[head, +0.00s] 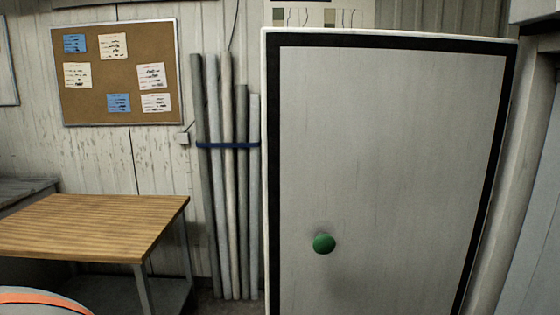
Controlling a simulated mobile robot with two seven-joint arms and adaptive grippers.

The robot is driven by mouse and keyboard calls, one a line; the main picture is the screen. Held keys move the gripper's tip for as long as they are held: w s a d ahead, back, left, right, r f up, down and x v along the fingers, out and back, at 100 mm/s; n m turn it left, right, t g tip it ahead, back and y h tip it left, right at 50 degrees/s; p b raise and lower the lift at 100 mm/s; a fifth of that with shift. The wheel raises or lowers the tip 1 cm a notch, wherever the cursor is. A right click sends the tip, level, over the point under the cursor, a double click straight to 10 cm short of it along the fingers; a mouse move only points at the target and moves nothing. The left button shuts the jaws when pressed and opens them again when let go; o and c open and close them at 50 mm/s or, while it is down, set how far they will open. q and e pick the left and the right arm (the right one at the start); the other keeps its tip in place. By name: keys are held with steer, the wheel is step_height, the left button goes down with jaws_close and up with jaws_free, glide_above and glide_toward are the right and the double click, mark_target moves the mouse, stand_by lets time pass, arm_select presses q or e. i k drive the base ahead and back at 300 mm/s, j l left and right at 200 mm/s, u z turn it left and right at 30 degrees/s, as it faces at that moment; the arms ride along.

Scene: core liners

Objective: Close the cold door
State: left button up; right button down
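The cold door (400,150) is a tall pale grey panel with a black seal strip around its face and a white outer edge. It fills the right half of the head view, and its lower end is cut off by the frame. A round green knob (324,243) sits on its face, low and left of the middle. The door appears to stand open, with the black seal side facing me. Neither of my grippers shows in the view.
A wooden-topped table (90,225) stands at the left. Several grey pipes (228,200), tied with a blue strap (228,145), lean on the wall beside the door's left edge. A cork board (118,75) hangs above. A rounded white object with an orange band (40,299) is at bottom left.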

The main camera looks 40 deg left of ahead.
mark_target(387, 145)
steer(key=i+j, duration=0.1)
steer(key=j, duration=0.25)
steer(key=i+j, duration=0.15)
steer(key=j, duration=0.25)
steer(key=i+j+u, duration=0.1)
steer(key=j, duration=0.25)
steer(key=i+j, duration=0.1)
steer(key=j, duration=0.3)
steer(key=i+j, duration=0.15)
steer(key=j, duration=0.2)
steer(key=u, duration=0.05)
